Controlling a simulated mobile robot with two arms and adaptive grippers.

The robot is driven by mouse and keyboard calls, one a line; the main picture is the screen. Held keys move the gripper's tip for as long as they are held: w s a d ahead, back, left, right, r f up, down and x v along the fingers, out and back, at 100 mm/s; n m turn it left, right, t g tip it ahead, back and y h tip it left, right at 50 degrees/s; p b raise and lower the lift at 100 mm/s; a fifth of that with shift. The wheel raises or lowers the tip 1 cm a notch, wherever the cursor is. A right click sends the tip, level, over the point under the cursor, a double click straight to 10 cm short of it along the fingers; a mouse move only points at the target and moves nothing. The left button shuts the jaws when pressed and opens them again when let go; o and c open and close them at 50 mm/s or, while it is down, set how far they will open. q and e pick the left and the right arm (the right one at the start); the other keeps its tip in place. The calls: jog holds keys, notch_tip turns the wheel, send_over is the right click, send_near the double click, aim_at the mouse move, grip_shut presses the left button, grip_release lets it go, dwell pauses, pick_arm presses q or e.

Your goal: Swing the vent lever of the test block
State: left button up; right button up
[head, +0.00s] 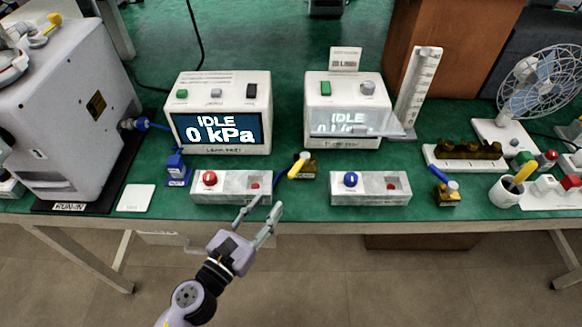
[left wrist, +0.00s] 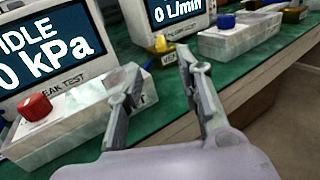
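A grey test block (head: 231,188) with a red knob (head: 210,178) stands at the front edge of the table, below the kPa display. At its right end is a small brass block (head: 309,171) with a yellow lever (head: 299,164) tilted over it. In the left wrist view the test block (left wrist: 70,120) is at the left, and the yellow lever (left wrist: 160,43) shows beyond the fingertips, with partly readable lettering below it. My left gripper (head: 260,208) is open and empty at the table's front edge, in front of the test block's right end. My right gripper is out of view.
The leak tester (head: 222,145) reads IDLE, 0 kPa. A second display box (head: 345,88) stands to its right, with a blue-knobbed block (head: 370,188) in front. A blue-levered brass block (head: 446,196) and a white cup (head: 506,192) are farther right.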

aim_at(290, 176)
pick_arm(q)
jog(key=p+x, duration=0.2)
jog(key=x, duration=0.9)
jog(key=shift+w+d, duration=0.2)
jog(key=shift+w, duration=0.15)
grip_shut()
